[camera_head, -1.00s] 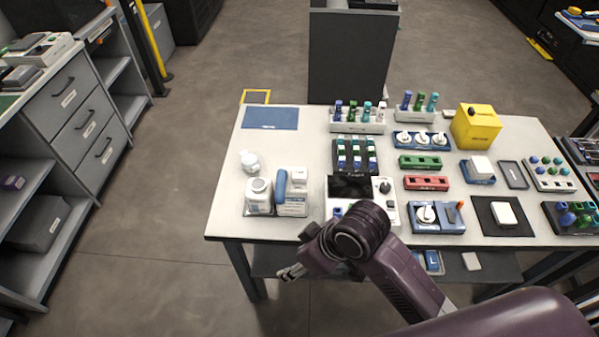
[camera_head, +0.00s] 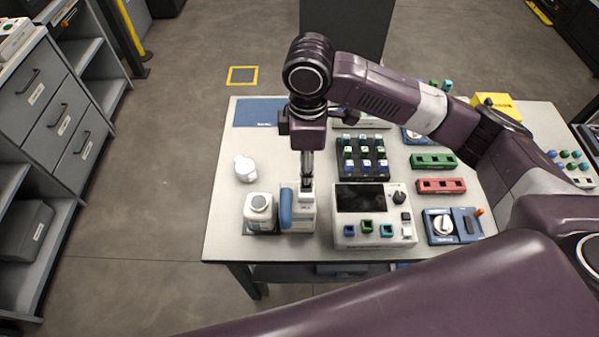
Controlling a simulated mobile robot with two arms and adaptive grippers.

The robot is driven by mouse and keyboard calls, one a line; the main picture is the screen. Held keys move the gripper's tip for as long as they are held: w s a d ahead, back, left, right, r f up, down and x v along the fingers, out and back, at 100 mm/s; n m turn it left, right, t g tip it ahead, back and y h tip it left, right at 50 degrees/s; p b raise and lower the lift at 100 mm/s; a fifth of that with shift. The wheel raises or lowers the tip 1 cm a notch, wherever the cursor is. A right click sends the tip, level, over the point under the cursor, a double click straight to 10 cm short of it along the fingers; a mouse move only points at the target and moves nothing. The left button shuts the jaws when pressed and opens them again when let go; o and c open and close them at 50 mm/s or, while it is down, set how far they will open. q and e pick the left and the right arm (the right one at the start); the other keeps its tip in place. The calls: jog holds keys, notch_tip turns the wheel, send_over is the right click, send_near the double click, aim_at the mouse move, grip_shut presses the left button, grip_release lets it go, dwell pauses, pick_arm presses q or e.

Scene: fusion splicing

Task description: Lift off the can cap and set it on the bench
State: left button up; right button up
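A white can (camera_head: 259,220) with a round grey-topped cap (camera_head: 259,202) stands upright at the left front of the bench (camera_head: 222,225). A smaller white rounded item (camera_head: 245,168) sits behind it; I cannot tell exactly what it is. My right gripper (camera_head: 307,183) points down over the back of a white block (camera_head: 302,212), to the right of the can and apart from it. Its fingers look close together, but their tips blend with the white parts below, so I cannot tell whether they hold anything. My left gripper is not in view.
A blue rounded piece (camera_head: 286,207) stands between the can and the white block. A device with a dark screen (camera_head: 362,200) and a vial rack (camera_head: 361,158) lie to the right. A blue mat (camera_head: 259,112) lies at the back left. The bench's left strip is clear.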

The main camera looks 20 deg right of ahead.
aim_at(308, 194)
jog(key=s+f, duration=0.1)
jog(key=s+f+p, duration=0.1)
jog(key=f, duration=0.2)
jog(key=w+f+p, duration=0.1)
jog(key=f, duration=0.1)
jog(key=shift+f, duration=0.45)
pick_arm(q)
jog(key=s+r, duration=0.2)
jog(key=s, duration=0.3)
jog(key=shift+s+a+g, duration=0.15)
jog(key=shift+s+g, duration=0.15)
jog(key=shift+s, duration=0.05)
pick_arm(e)
jog(key=c, duration=0.9)
